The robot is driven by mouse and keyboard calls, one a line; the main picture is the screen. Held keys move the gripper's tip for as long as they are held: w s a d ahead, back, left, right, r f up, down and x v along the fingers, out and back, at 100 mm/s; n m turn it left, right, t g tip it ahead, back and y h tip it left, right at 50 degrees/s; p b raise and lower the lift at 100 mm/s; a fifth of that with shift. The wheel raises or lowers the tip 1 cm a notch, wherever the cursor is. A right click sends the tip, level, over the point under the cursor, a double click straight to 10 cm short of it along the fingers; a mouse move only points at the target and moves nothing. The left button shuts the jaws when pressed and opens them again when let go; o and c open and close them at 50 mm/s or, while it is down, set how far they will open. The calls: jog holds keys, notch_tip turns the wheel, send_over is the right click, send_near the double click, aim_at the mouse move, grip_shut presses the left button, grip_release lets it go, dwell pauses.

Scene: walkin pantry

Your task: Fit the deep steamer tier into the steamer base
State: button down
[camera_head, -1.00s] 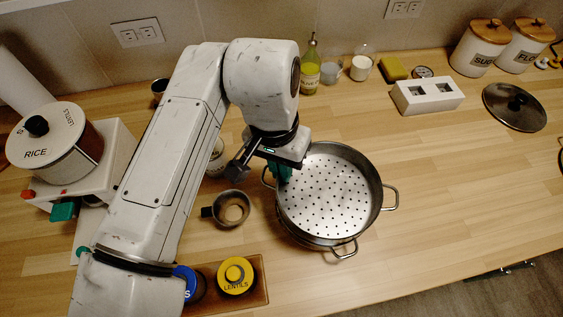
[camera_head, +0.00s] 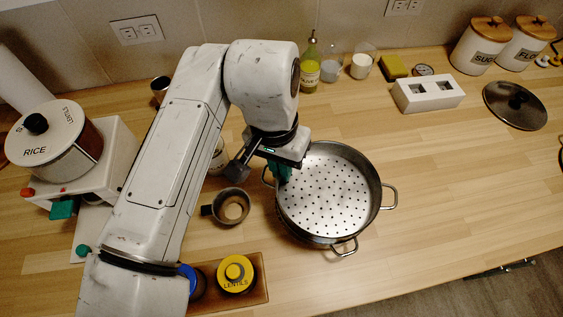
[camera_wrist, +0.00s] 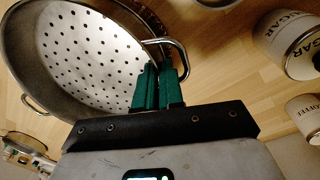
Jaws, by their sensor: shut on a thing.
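The deep steamer tier (camera_head: 325,195) is a round metal pan with a perforated floor, right of my gripper in the head view. It also shows at upper left in the wrist view (camera_wrist: 85,50). My gripper (camera_head: 283,172) has teal fingers, shut on the tier's left-hand handle; in the wrist view the fingertips (camera_wrist: 160,78) meet that handle. Another loop handle juts out at the right. The steamer base (camera_head: 343,249) seems to be under the tier, with a handle showing at the front; the tier hides most of it. I cannot tell whether the tier is fully seated.
A small dark-handled pot (camera_head: 232,206) stands left of the tier. A yellow-lidded lentils jar (camera_head: 236,272) sits on a wooden tray at the front. A white two-hole block (camera_head: 428,96) and a dark round lid (camera_head: 514,105) lie at back right. Counter right of the tier is clear.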

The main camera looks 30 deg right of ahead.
jog(key=c, duration=1.2)
grip_release()
jog(key=r, duration=1)
jog(key=shift+w+a+r+b, duration=0.3)
jog(key=shift+w+r, duration=0.1)
